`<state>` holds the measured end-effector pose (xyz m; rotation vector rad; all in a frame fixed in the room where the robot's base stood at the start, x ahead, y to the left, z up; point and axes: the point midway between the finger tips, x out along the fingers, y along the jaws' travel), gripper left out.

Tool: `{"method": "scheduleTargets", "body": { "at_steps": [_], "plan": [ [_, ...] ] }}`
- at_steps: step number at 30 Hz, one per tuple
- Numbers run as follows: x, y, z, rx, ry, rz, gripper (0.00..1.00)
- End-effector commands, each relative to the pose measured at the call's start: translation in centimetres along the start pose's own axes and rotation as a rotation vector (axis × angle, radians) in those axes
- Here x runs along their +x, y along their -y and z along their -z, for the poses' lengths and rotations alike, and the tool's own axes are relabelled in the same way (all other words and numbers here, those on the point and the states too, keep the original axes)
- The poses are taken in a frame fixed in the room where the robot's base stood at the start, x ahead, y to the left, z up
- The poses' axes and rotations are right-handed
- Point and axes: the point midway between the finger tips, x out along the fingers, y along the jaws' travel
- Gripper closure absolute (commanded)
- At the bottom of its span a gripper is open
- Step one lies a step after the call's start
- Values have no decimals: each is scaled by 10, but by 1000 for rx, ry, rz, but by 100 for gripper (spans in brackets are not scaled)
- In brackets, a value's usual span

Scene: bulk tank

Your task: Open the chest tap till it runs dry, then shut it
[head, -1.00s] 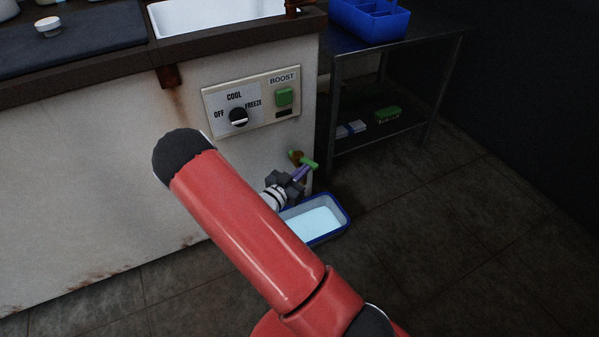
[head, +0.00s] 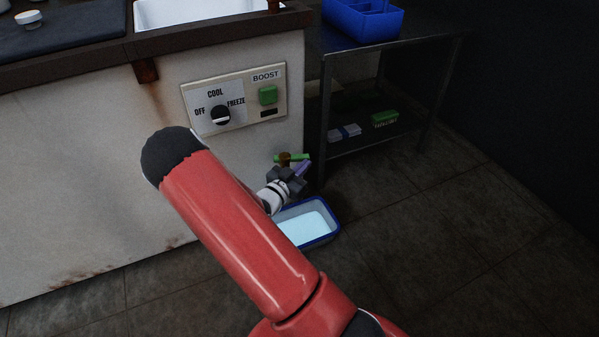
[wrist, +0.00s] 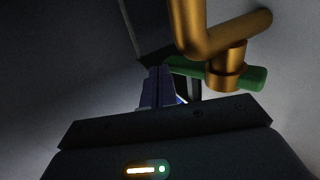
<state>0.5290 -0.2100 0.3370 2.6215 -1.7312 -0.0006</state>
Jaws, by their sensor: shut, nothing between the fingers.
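The chest tap is a brass spout and stem (wrist: 226,62) with a green lever (head: 291,157), low on the right end of the white chest (head: 75,170). The lever lies nearly level across the tap, and shows in the wrist view (wrist: 252,79) behind the brass. My gripper (head: 303,168) has purple fingers, shut and empty, just right of and below the lever. In the wrist view the fingers (wrist: 159,80) are near the lever's left part; I cannot tell whether they touch. A blue-rimmed tray (head: 336,232) with pale blue contents sits on the floor below. No stream is visible.
A control panel (head: 240,98) with a dial and green button is above the tap. A metal shelf table (head: 385,52) stands right of the chest, carrying a blue bin (head: 362,20). The tiled floor at right is clear.

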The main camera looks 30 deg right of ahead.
Motion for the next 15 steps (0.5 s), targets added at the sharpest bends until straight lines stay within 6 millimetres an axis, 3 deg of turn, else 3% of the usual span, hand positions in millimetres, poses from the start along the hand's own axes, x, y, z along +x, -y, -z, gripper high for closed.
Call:
{"method": "scheduleTargets", "body": {
  "at_steps": [15],
  "plan": [
    [16, 3, 0, 1, 0, -1, 100]
  ]
}}
